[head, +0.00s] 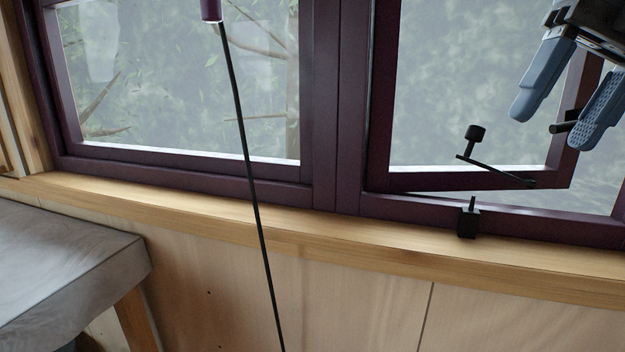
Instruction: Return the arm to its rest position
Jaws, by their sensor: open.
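My gripper (556,106) is at the upper right of the head view, in front of the right window. Its two blue-grey fingers point down and stand apart, with nothing between them. A black handle (563,127) on the window frame shows just behind the fingers; I cannot tell whether it touches one of them. The rest of my arm is out of view.
The right window sash (470,180) stands ajar, with a black stay (497,172) and knob (475,133). A dark cord (253,190) hangs in front. A grey-topped bench (70,265) is at the left.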

